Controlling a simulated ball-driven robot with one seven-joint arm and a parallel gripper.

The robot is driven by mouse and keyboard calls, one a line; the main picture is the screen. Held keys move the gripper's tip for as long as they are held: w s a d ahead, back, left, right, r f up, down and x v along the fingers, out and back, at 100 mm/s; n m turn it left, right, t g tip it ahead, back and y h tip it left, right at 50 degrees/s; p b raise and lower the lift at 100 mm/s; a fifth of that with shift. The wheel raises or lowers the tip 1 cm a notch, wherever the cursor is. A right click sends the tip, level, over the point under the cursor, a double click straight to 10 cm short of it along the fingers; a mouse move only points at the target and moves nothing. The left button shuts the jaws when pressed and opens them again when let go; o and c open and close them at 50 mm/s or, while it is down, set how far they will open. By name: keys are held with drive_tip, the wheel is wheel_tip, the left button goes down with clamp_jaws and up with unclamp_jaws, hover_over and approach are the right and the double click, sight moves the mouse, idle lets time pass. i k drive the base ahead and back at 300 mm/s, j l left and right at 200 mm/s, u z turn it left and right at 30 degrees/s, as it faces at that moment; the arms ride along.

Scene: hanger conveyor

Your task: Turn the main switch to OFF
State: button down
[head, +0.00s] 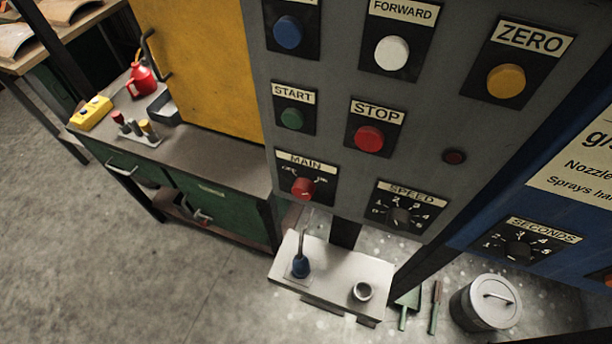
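The main switch (303,188) is a red rotary knob on a black plate, low on the left of the grey control panel (330,120). A pale MAIN label (306,163) is above it. Small white markings sit at the upper left and upper right of the knob. They are too small to read surely, and I cannot tell which one the knob points to. Nothing touches or covers the knob. My gripper is not in the head view.
Around it are the green START button (291,118), red STOP button (369,138) and black SPEED dial (399,217). A green workbench (215,200) stands left. Open floor lies lower left.

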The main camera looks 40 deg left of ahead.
sight(303, 189)
drive_tip(key=u, duration=0.4)
drive_tip(key=l+u, duration=0.15)
drive_tip(key=u, duration=0.25)
drive_tip(key=k+u, duration=0.1)
drive_tip(key=u, duration=0.25)
